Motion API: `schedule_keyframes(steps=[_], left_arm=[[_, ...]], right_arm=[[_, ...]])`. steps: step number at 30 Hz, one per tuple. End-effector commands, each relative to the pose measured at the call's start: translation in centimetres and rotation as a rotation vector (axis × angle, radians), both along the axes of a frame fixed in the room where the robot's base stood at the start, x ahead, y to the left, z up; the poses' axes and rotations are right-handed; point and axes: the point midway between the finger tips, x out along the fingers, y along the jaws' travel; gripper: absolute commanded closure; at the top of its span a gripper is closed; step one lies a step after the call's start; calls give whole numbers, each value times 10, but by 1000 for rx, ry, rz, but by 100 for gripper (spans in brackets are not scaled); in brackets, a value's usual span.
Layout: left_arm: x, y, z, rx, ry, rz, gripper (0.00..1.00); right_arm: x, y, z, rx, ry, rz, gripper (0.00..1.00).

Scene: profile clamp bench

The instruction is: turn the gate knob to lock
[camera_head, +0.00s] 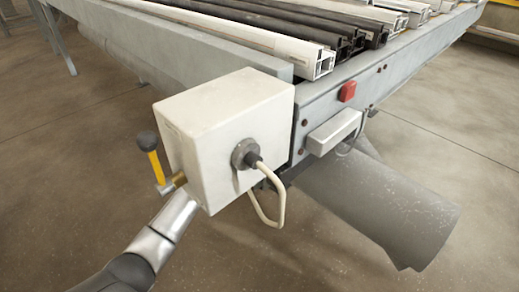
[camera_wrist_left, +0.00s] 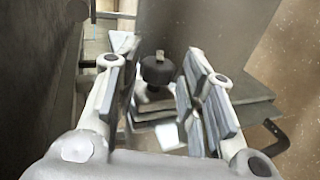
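A dark round knob (camera_wrist_left: 158,71) with a pale raised mark on top shows in the left wrist view; I take it for the gate knob. My left gripper (camera_wrist_left: 155,80) is open, with one finger on each side of the knob and gaps visible between pads and knob. In the head view my left arm comes in from the lower left and its gripper end is hidden behind the pale box (camera_head: 225,125). The knob between the fingers cannot be made out in the head view. My right gripper is not in view.
A yellow lever (camera_head: 156,166) with a black ball sticks out left of the box, close to my arm. A cable (camera_head: 281,200) loops from the box front. A red button (camera_head: 347,91) and grey handle (camera_head: 333,131) are on the bench rail. Profiles (camera_head: 310,61) lie on top.

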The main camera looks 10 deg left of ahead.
Motion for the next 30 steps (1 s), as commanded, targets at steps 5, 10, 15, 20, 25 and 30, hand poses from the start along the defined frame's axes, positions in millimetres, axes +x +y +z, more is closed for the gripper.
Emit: schedule_keyframes(steps=[5, 10, 15, 20, 25, 30], left_arm=[[-23, 17, 11, 3, -2, 1, 64], [-42, 31, 20, 2, -2, 1, 64], [-54, 39, 26, 2, -1, 0, 64], [-58, 42, 28, 2, 0, 1, 64], [-58, 42, 28, 1, -1, 0, 64], [-61, 43, 20, 17, 4, -1, 52]], right_arm=[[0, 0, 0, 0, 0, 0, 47], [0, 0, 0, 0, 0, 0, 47], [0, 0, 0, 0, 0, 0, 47], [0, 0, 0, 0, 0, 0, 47], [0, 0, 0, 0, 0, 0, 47], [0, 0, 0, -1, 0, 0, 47]])
